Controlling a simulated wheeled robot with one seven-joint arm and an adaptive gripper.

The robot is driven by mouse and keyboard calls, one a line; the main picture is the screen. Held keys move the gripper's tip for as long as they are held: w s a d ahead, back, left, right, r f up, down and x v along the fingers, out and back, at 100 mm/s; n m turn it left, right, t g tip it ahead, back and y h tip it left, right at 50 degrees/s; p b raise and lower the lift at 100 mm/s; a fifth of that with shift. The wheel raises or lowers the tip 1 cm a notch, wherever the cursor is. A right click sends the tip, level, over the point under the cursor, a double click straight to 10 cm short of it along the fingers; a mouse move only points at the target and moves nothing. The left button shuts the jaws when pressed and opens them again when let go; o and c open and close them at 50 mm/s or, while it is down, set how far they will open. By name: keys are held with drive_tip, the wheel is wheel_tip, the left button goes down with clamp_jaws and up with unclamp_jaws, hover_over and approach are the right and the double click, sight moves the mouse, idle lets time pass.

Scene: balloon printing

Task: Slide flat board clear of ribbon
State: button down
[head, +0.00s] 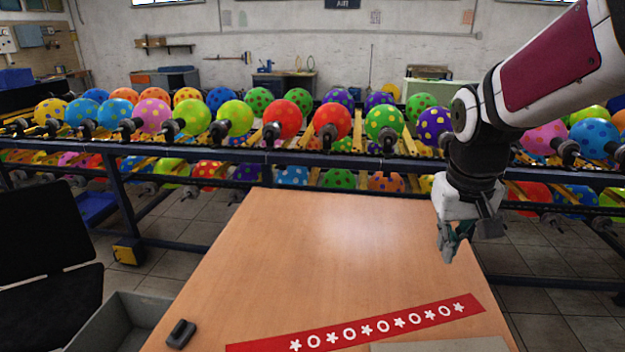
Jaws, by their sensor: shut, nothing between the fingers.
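The ribbon (364,329) is a red strip with white stars and rings. It lies slantwise across the near part of the wooden table, its right end farther back. A flat grey-beige board (445,346) shows at the bottom edge of the head view, just in front of the ribbon's right half. Most of the board is cut off by the frame. My gripper (447,258) points down above the table's right side, behind the ribbon's right end. It is shut and empty, touching neither.
The wooden table (325,240) is clear behind the ribbon. A small dark block (181,334) lies at its near left. A grey open bin (125,318) and a black chair (45,250) stand left. A rack (270,155) of dotted balloons spans the back.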

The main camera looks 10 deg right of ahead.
drive_tip(key=m+g, duration=0.1)
hover_over(459, 340)
drive_tip(key=w+a, duration=0.4)
drive_tip(key=a, duration=0.2)
wheel_tip(459, 340, down, 10)
drive_tip(key=w+d+f+m+g+y, duration=0.1)
drive_tip(key=w+d+f, duration=0.1)
drive_tip(key=d+f, duration=0.35)
drive_tip(key=w+d+f, duration=0.1)
drive_tip(key=d+f, duration=0.2)
drive_tip(key=f, duration=1.5)
drive_tip(key=shift+a+f+b, duration=0.15)
drive_tip(key=shift+a+b, duration=0.05)
drive_tip(key=shift+b, duration=0.1)
drive_tip(key=s, duration=0.1)
drive_tip(key=s+p, duration=0.1)
drive_tip(key=s, duration=0.1)
drive_tip(key=shift+s+a, duration=0.1)
drive_tip(key=shift+a, duration=0.3)
drive_tip(key=shift+s+a, duration=0.15)
drive_tip(key=shift+s, duration=0.2)
drive_tip(key=s+p, duration=0.1)
drive_tip(key=s+a, duration=0.1)
drive_tip(key=s, duration=0.1)
drive_tip(key=shift+s+p, duration=0.1)
drive_tip(key=shift+p, duration=0.3)
